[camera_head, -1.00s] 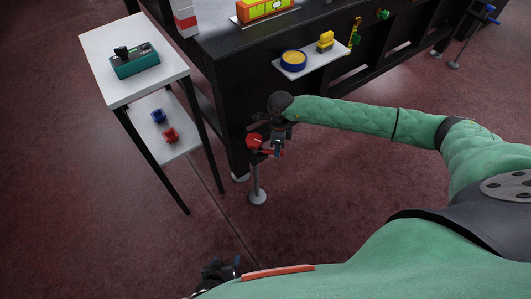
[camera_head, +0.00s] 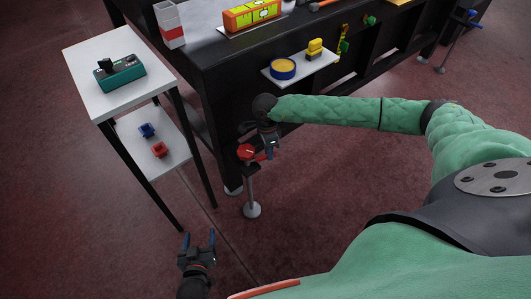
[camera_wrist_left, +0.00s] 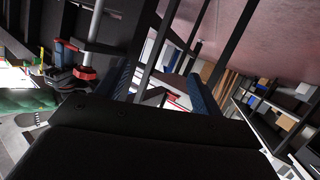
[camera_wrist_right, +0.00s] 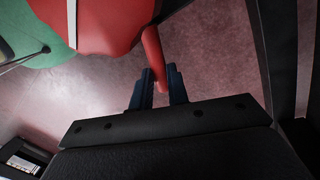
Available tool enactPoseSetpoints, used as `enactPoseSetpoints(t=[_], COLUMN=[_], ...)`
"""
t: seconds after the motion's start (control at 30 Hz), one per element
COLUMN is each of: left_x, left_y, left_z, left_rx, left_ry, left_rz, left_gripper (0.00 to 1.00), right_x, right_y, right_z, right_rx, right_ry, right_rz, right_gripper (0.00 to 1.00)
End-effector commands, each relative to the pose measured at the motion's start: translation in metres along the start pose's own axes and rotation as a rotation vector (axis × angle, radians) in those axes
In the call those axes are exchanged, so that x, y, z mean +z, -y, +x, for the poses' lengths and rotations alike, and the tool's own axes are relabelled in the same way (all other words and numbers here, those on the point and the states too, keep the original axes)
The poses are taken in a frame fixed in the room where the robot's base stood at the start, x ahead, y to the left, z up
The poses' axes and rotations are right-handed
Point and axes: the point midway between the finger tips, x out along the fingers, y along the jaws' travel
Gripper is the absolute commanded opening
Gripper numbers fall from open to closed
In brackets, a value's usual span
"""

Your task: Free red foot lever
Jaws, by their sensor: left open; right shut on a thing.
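The red foot lever (camera_head: 246,152) sits on a grey post with a round foot (camera_head: 251,210) at the table's near corner. My right gripper (camera_head: 268,153) is shut on the lever's red handle; in the right wrist view the blue fingers (camera_wrist_right: 158,88) close around the handle's end (camera_wrist_right: 152,48). My left gripper (camera_head: 199,240) is open and empty, low in front of the post and to its left. In the left wrist view its blue fingers (camera_wrist_left: 160,85) stand apart with nothing between them. The lever (camera_wrist_left: 86,73) shows there at upper left, partly hidden.
A white side table (camera_head: 90,85) with a teal device (camera_head: 122,76) stands left; its lower shelf (camera_head: 170,136) holds a blue and a red part. The black table (camera_head: 215,75) carries a small shelf (camera_head: 300,68) with a blue round tin. The floor before the post is clear.

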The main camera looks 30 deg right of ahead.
Motion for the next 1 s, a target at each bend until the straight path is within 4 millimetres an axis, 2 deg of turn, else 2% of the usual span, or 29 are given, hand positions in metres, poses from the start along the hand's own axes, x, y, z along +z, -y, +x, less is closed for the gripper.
enactPoseSetpoints(t=[0.2, 0.6, 0.63, 0.73, 1.0], left_x=[-0.014, -0.015, -0.015, -0.015, -0.015], left_y=[-0.001, -0.001, -0.001, -0.001, -0.001], left_z=[0.001, 0.001, 0.001, 0.001, 0.001], left_rx=[0.002, 0.002, 0.002, 0.002, 0.002], left_ry=[-0.042, -0.046, -0.046, -0.045, -0.045], left_rz=[0.005, 0.005, 0.005, 0.005, 0.005], left_gripper=[0.67, 0.67, 0.67, 0.67, 0.67], right_x=[-0.004, -0.004, -0.004, -0.004, -0.004], right_y=[0.000, 0.001, 0.001, 0.001, 0.000], right_z=[0.000, 0.000, 0.000, 0.000, 0.000], right_rx=[0.000, -0.001, -0.001, -0.001, 0.000], right_ry=[-0.003, -0.003, -0.003, -0.003, -0.003], right_rz=[-0.015, -0.016, -0.016, -0.016, -0.016], right_gripper=[0.00, 0.00, 0.20, 0.39, 0.39])
